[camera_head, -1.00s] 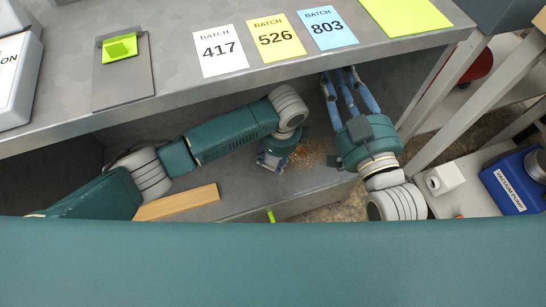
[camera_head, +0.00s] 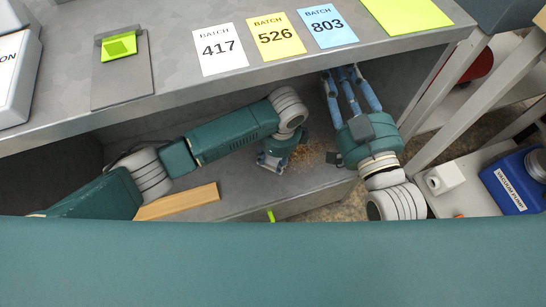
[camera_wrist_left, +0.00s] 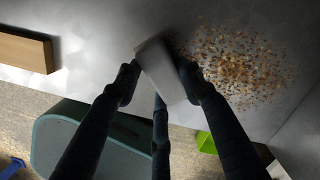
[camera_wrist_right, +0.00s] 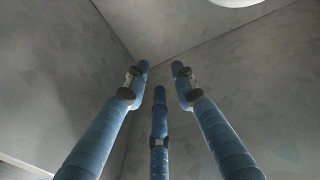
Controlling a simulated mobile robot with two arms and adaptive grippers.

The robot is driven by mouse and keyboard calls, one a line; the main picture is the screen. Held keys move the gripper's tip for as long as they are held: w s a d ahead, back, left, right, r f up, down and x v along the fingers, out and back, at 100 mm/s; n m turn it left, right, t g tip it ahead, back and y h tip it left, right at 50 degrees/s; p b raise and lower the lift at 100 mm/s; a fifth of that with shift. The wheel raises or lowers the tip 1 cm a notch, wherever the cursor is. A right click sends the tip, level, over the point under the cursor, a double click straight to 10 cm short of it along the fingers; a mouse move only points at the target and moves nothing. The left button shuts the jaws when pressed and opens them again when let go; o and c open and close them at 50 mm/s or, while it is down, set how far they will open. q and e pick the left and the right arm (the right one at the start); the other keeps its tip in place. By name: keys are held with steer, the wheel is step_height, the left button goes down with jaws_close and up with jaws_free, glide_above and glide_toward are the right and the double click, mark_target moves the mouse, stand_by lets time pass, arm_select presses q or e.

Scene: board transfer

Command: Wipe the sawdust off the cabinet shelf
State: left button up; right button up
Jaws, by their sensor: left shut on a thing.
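Sawdust (camera_head: 312,154) lies in a loose patch on the grey cabinet shelf (camera_head: 235,190). The left wrist view shows the sawdust (camera_wrist_left: 238,66) as scattered tan flakes right of my left gripper (camera_wrist_left: 158,78). That gripper is shut on a pale grey block-like wiper (camera_wrist_left: 168,70); its right edge is close to the flakes. I cannot tell whether the wiper touches the shelf. In the head view my left gripper (camera_head: 271,163) points down, left of the sawdust, and hides the wiper. My right gripper (camera_head: 345,76) is open and empty, its fingers apart under the cabinet top.
A wooden bar (camera_head: 178,202) lies on the shelf at the left. A green piece (camera_wrist_left: 206,142) is at the shelf's front edge. The cabinet top (camera_head: 180,45) hangs above and carries batch cards. A blue vacuum pump (camera_head: 515,182) stands outside at the right.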

arm_select(q)
steer(key=shift+f, duration=0.15)
arm_select(e)
steer(key=shift+r, duration=0.15)
arm_select(q)
steer(key=shift+f, duration=0.15)
arm_select(e)
steer(key=shift+r, duration=0.25)
arm_select(q)
steer(key=shift+f, duration=0.25)
arm_select(e)
steer(key=shift+s+a+r+t, duration=0.1)
steer(key=shift+r+t, duration=0.3)
arm_select(q)
steer(key=shift+f, duration=0.15)
arm_select(e)
steer(key=shift+r, duration=0.3)
